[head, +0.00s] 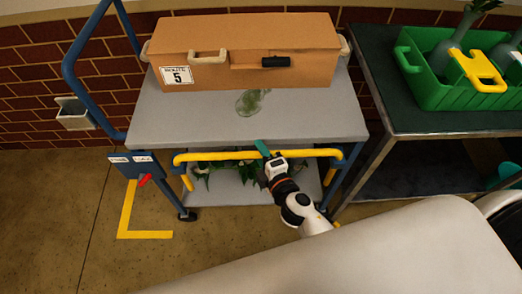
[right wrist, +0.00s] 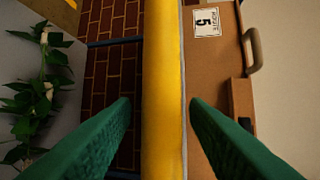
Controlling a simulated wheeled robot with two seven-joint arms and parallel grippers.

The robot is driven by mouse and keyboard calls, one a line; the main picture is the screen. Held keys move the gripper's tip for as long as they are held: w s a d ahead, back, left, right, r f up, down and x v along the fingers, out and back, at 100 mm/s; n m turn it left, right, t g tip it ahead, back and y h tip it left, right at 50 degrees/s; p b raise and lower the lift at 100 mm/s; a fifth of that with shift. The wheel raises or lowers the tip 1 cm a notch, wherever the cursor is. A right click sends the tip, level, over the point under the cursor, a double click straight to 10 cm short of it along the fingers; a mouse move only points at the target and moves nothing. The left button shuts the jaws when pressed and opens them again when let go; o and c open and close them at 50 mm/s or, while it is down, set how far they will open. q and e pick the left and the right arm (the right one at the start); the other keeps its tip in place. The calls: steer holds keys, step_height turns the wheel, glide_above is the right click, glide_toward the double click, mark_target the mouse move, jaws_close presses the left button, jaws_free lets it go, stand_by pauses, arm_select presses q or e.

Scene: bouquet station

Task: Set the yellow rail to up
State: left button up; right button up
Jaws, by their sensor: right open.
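The yellow rail (head: 230,155) runs level across the front of the blue-framed cart, close to the upper shelf's front edge and a little below it. My right gripper (head: 263,149) is at the rail, right of its middle. In the right wrist view the rail (right wrist: 162,60) passes between the two green fingers of the open gripper (right wrist: 160,102). A gap shows on both sides, so the fingers do not visibly touch it. My left gripper is not in view.
Leafy stems (head: 205,168) lie on the lower shelf. A red lever (head: 145,180) is at the cart's left. A green crate (head: 430,90) sits on the right-hand table.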

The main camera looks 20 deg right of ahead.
jaws_close()
steer(key=shift+r+p, duration=0.4)
steer(key=shift+p, duration=0.05)
step_height(320, 180, up, 13)
steer(key=p, duration=1.1)
steer(key=shift+w+p, duration=0.2)
steer(key=shift+p, duration=0.15)
steer(key=shift+c, duration=0.2)
jaws_free()
steer(key=shift+o, duration=0.2)
steer(key=shift+s, duration=0.1)
